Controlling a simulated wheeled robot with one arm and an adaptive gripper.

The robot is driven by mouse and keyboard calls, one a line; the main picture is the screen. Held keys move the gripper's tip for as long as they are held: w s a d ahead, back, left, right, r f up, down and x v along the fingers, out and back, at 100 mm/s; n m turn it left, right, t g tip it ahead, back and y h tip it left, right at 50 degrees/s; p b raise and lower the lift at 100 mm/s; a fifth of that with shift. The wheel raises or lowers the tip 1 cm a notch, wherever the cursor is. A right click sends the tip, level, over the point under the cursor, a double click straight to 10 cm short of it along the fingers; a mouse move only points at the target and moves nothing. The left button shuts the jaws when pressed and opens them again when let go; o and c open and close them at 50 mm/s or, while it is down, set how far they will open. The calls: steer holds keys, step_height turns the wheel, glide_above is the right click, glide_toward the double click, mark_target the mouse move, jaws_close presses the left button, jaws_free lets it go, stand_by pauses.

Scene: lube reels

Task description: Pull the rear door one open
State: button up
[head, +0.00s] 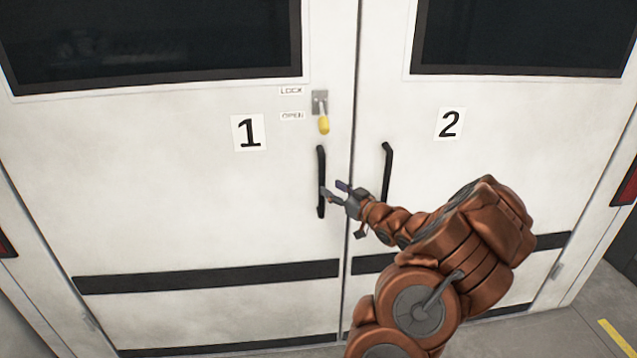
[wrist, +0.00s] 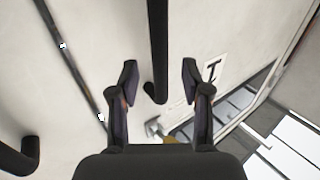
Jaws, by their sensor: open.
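Rear door one (head: 180,190) is the white left door with a "1" label, and it looks closed. Its black vertical handle (head: 321,160) is near the door's right edge. My gripper (head: 333,189) is open at the lower half of this handle. In the wrist view, the handle bar (wrist: 157,45) runs between the two spread fingers of my gripper (wrist: 158,78), with a gap on both sides. I cannot tell how deep the bar sits between them. A latch with a yellow grip (head: 323,124) hangs down beside the OPEN label, above the handle.
Door two (head: 480,150), white with a "2" label, is to the right and looks closed. Its black handle (head: 387,165) is close to my wrist; it also shows at lower left in the wrist view (wrist: 20,155). A narrow seam (head: 352,130) parts the doors. Grey floor shows at lower right.

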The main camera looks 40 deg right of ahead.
mark_target(323, 185)
steer(key=shift+w+d+p, duration=0.2)
steer(key=shift+w+p, duration=0.45)
steer(key=shift+w, duration=2.2)
jaws_close()
steer(key=shift+a, duration=0.25)
